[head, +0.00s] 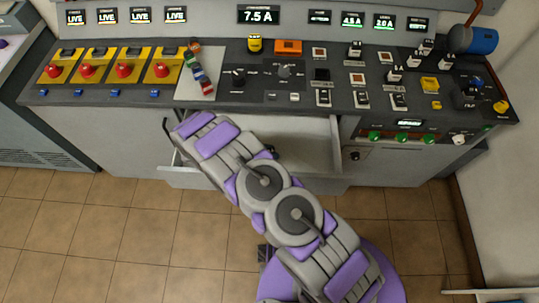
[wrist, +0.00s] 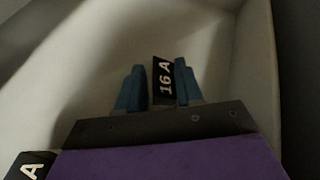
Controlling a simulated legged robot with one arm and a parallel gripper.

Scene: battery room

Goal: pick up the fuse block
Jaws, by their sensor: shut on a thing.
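The fuse block (wrist: 163,84) is a small black block with "16 A" in white on its face. In the wrist view it stands between the two blue fingers of my gripper (wrist: 157,72), which are shut on it. Pale drawer walls surround the gripper in that view. In the head view my arm reaches over the open drawer (head: 315,160) under the console. The gripper and the held block cannot be made out there. A second black block marked "A" (wrist: 30,166) is partly in view at the lower left of the wrist view.
The console (head: 225,95) above the drawer carries red knobs on yellow plates, switches and displays. A strip of coloured pieces (head: 201,70) lies on a pale panel. A blue cylinder (head: 483,41) is at the far right. The tiled floor (head: 110,235) at left is clear.

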